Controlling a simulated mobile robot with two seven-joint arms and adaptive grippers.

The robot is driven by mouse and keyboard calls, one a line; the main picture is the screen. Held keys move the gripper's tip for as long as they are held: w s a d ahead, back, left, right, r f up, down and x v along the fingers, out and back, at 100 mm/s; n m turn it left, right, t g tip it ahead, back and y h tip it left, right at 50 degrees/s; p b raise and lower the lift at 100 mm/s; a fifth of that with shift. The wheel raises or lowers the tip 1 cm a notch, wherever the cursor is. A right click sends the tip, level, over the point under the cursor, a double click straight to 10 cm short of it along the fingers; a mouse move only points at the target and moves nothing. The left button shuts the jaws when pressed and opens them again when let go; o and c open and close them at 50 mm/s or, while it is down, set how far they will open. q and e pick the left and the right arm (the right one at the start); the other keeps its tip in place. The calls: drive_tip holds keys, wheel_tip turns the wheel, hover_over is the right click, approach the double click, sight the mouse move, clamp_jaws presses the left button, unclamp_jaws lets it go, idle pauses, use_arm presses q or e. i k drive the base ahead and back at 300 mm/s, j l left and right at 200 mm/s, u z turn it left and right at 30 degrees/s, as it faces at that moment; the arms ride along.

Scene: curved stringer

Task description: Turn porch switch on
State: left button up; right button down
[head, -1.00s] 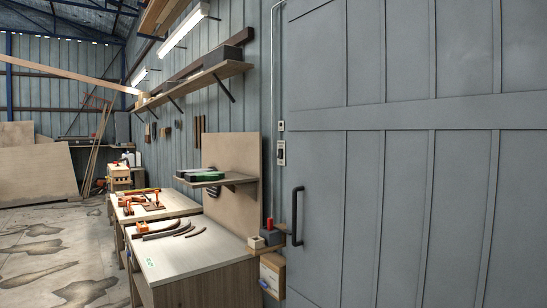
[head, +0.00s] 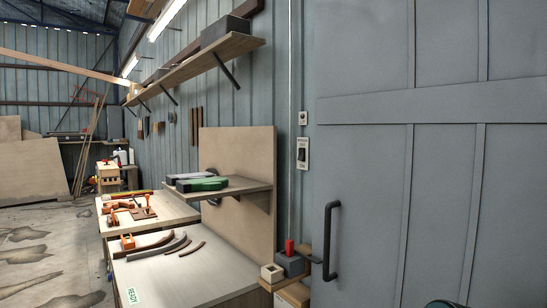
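A light switch (head: 302,154) with a pale plate and a dark rocker is on the wall just left of the large grey door. Small lettering on its plate is too fine to read surely. I cannot tell whether the rocker is on or off. A smaller plate (head: 303,118) with a round dark centre sits above it. Neither of my grippers is in view. A dark rounded part with a teal edge shows at the bottom right edge; I cannot tell what it is.
The grey door (head: 430,180) has a black handle (head: 331,243). Below the switch, a small ledge holds a grey block with a red part (head: 290,260) and a pale wooden box (head: 272,273). A workbench (head: 190,270) and a shelf (head: 200,66) stand left.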

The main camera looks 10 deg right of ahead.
sight(301, 152)
drive_tip(key=i+u, duration=0.25)
drive_tip(key=i, duration=1.1)
drive_tip(key=j, duration=0.1)
